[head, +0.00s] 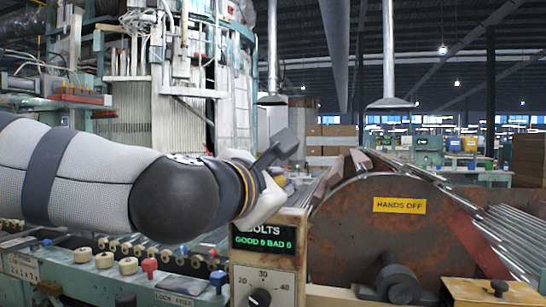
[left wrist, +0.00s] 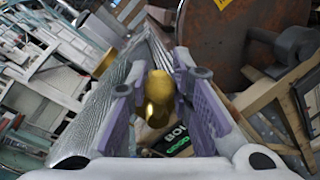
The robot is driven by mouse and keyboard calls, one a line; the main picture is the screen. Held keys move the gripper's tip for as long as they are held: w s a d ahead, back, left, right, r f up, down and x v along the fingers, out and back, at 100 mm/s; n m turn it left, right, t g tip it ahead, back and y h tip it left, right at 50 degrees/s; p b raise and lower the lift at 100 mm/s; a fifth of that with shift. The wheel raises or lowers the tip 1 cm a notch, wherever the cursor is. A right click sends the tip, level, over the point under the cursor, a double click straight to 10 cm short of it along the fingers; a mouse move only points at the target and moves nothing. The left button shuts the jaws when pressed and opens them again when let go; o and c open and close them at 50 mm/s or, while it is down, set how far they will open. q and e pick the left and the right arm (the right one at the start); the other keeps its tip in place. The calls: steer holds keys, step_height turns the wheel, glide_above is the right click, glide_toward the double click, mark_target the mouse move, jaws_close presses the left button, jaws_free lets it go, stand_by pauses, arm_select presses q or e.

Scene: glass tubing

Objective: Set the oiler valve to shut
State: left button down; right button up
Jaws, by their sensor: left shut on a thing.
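In the left wrist view a brass-coloured fitting, which looks like the oiler valve (left wrist: 158,92), stands between the two purple fingers of my left gripper (left wrist: 163,84). The gripper is shut on it. The fingers hide its sides, and I cannot tell how its handle is turned. In the head view my left gripper (head: 268,195) is above the box with the BOLTS display, left of the rusty drum. My arm and gripper mostly hide the valve there. My right gripper is in neither view.
The rusty drum (head: 375,240) with a HANDS OFF label stands close on the right. The BOLTS display box (head: 262,240) with a dial is just below the gripper. A green panel with several coloured knobs (head: 150,264) runs along the lower left. Glass tubes (head: 500,232) lie at right.

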arm_select(q)
steer(key=shift+s+d+r+m+p, duration=0.15)
steer(key=shift+s+d+m+p, duration=0.15)
steer(key=shift+m+p, duration=0.35)
steer(key=shift+d+f+m+y, duration=0.15)
steer(key=shift+f+m+y, duration=0.2)
steer(key=shift+f+m, duration=0.55)
steer(key=shift+d+f+m+y, duration=0.15)
steer(key=shift+f+m+y, duration=0.25)
steer(key=shift+m, duration=0.85)
steer(key=shift+d+f+m+y, duration=0.15)
steer(key=shift+f+m+y, duration=0.1)
steer(key=shift+f+m, duration=0.65)
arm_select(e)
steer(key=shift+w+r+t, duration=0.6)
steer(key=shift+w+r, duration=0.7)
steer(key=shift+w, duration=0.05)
arm_select(q)
steer(key=shift+r+m, duration=0.15)
steer(key=shift+m, duration=0.15)
steer(key=c, duration=1.4)
jaws_free()
